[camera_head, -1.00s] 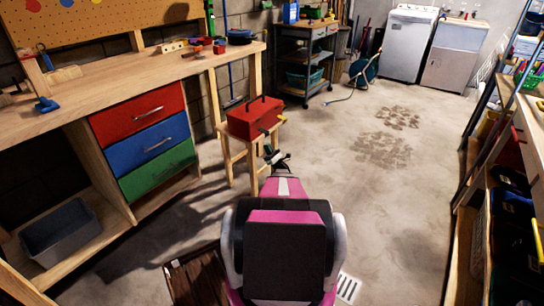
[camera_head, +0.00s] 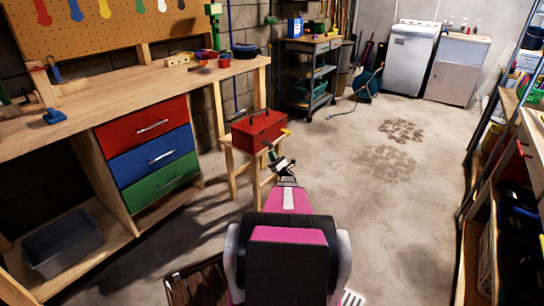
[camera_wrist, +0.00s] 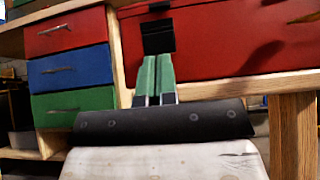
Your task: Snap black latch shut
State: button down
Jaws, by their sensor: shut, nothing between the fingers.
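A red toolbox (camera_head: 258,131) sits on a small wooden stool; its front also fills the upper right of the wrist view (camera_wrist: 240,45). A black latch (camera_wrist: 157,37) is on its front in the wrist view. My gripper (camera_wrist: 156,58) has green fingers side by side, shut and empty, pointing at the latch. The fingertips are right at the latch's lower edge; I cannot tell whether they touch it. In the head view my gripper (camera_head: 277,160) is just in front of the toolbox. How far the latch is closed is unclear.
A wooden workbench (camera_head: 150,82) with red, blue and green drawers (camera_head: 155,157) stands at left. A yellow piece (camera_head: 286,132) sticks out at the toolbox's right end. Shelving (camera_head: 500,190) lines the right side. The concrete floor (camera_head: 400,215) between is open.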

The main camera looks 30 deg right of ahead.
jog(key=shift+s+d+r+g+h, duration=0.1)
jog(key=shift+s+r+g+h, duration=0.15)
jog(key=shift+g, duration=0.35)
jog(key=shift+s+r+g+h, duration=0.1)
jog(key=shift+r+g+h, duration=0.15)
jog(key=shift+g, duration=0.35)
